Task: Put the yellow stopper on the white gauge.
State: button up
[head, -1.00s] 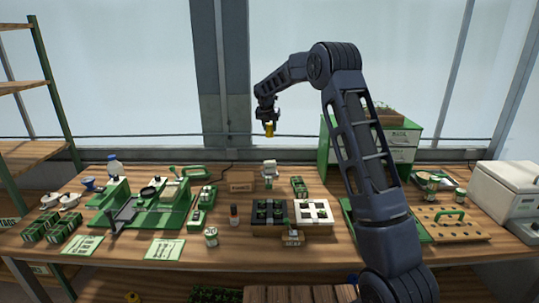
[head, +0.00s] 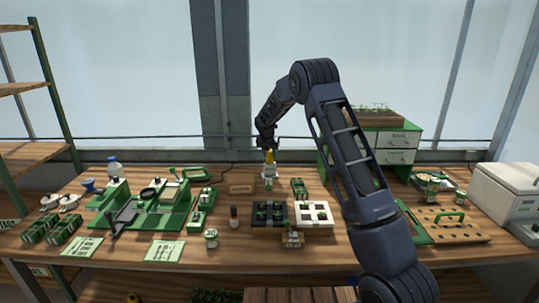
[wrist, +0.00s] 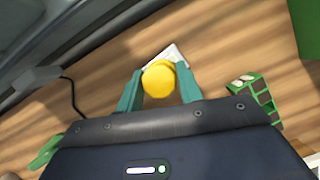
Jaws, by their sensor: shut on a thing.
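The yellow stopper (head: 269,156) is held in my gripper (head: 268,150) above the middle back of the bench. In the wrist view the round yellow stopper (wrist: 158,80) sits between the two green fingers of my gripper (wrist: 160,90). The white gauge (head: 269,173) stands upright on the bench directly below the stopper. In the wrist view a corner of the white gauge (wrist: 176,52) shows behind the stopper, and the rest is hidden. In the head view the stopper is at or just above the gauge's top; I cannot tell whether they touch.
A black tray (head: 269,224) and a white tray (head: 330,220) lie in front. A green drawer cabinet (head: 397,157) stands at the back right.

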jog(key=shift+f, duration=0.15)
jog(key=o, duration=1)
jog(key=v, duration=1.2)
jog(key=s+d+r+m, duration=0.8)
jog(key=s+d, duration=0.2)
jog(key=s, duration=0.3)
jog(key=s+d+r+m, duration=0.9)
jog(key=s+d, duration=0.2)
jog(key=s, duration=0.1)
jog(key=s+d+f+m, duration=0.1)
jog(key=s+d+m, duration=0.1)
jog(key=s+m, duration=0.3)
jog(key=s+d+f+m, duration=0.2)
jog(key=s+m, duration=0.3)
jog(key=s, duration=0.9)
jog(key=s+d+f+m+y, duration=0.1)
jog(key=s+d+m, duration=0.3)
jog(key=s, duration=0.6)
jog(key=shift+s+d+f+m, duration=0.15)
jog(key=shift+f+m, duration=0.55)
jog(key=shift+m, duration=0.3)
